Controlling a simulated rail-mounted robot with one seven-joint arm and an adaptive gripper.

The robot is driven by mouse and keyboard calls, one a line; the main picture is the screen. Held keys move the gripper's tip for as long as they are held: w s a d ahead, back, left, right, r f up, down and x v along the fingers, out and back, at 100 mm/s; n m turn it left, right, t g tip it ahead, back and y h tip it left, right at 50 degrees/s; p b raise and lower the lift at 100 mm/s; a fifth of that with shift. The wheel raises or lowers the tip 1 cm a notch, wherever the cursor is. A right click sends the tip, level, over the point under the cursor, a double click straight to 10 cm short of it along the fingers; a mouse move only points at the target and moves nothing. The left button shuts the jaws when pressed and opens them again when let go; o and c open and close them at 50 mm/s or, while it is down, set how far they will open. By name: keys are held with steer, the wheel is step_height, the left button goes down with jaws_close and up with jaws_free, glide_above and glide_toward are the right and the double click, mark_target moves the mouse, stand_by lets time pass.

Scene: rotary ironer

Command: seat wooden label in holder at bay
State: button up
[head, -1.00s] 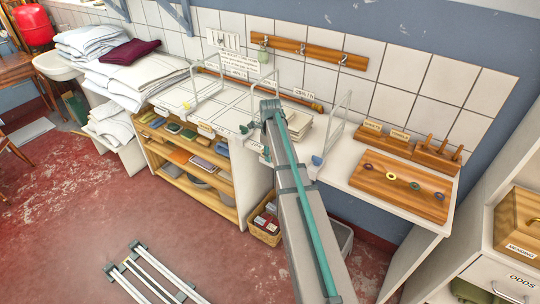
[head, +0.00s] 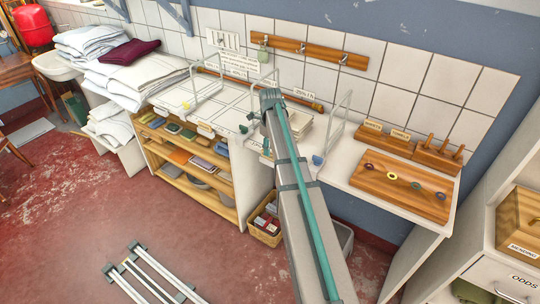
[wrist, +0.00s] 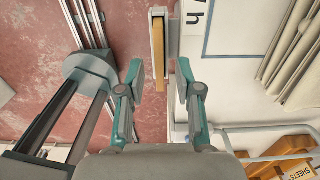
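In the wrist view, my gripper (wrist: 159,72) is open, with its two teal fingers apart. A narrow wooden piece (wrist: 160,55), likely the label, stands between the fingers, with gaps on both sides. A pale grey frame (wrist: 154,32), likely the holder, lies along its left side and far end, by the white counter's front edge. I cannot tell whether the wood sits fully in it. A dark mark like an upside-down 4 (wrist: 194,16) is on the counter beside a blue line. In the head view, my arm hides the gripper and this spot.
Wire dividers (head: 338,122) stand on the white counter (head: 345,172). Folded cloth (wrist: 294,55) lies right of the gripper. A wooden peg board (head: 395,190) sits at the counter's right. Below are a shelf unit (head: 188,190) and a basket (head: 264,232). The red floor in front is mostly clear.

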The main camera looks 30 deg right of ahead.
step_height(320, 180, up, 9)
steer(key=b, duration=0.2)
steer(key=shift+f, duration=0.15)
steer(key=shift+f, duration=0.1)
stand_by(0.3)
steer(key=s+a+f+n, duration=0.4)
steer(key=a+f+n, duration=0.25)
steer(key=f, duration=0.25)
steer(key=s+a+f+n, duration=0.4)
steer(key=a+f+n, duration=0.1)
steer(key=f+n, duration=0.25)
steer(key=s+a+f+n, duration=1)
steer(key=s+f+n, duration=0.4)
steer(key=s+n, duration=0.15)
steer(key=s+f+g, duration=0.3)
steer(key=s+f, duration=0.6)
steer(key=s, duration=0.5)
steer(key=s+f+g, duration=0.3)
steer(key=s+f, duration=0.6)
steer(key=s, duration=0.5)
steer(key=shift+s+d+g, duration=0.15)
steer(key=shift+s+g, duration=0.15)
steer(key=shift+g, duration=0.1)
